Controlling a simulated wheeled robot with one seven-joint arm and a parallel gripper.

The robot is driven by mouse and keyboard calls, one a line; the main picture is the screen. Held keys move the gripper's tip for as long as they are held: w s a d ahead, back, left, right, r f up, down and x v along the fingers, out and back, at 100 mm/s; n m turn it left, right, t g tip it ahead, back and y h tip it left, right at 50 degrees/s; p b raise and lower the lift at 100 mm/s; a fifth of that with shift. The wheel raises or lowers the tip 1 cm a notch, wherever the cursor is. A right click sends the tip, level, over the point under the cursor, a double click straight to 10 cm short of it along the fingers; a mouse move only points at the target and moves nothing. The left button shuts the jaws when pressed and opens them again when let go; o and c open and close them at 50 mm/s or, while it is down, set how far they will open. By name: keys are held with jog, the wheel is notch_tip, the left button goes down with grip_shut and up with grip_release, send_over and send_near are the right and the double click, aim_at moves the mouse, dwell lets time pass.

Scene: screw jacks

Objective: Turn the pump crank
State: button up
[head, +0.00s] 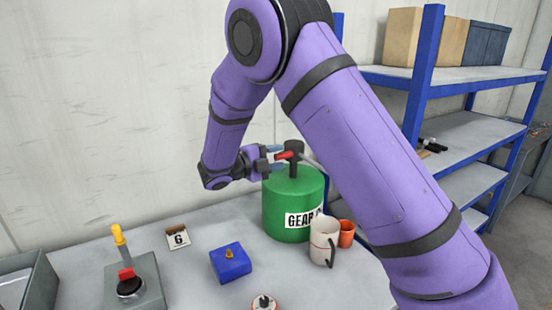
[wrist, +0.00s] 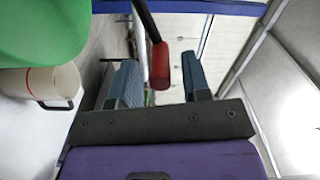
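A green drum (head: 280,205) with a label starting "GEAR" stands on the grey table, with a dark pump head (head: 296,158) on top. The pump crank has a red grip (head: 284,155). My gripper (head: 277,158) reaches in from the left at the grip's height. Its fingers (wrist: 160,62) are spread, with a gap showing on both sides of the grip. The drum (wrist: 38,28) fills the upper left corner of the wrist view.
A white mug (head: 323,242) and an orange cup (head: 346,233) stand close right of the drum. Blue shelving (head: 424,65) stands right.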

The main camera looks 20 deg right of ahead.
jog(key=s+a, duration=0.2)
jog(key=a, duration=0.8)
jog(key=shift+a, duration=0.3)
jog(key=shift+s, duration=0.1)
dwell(0.8)
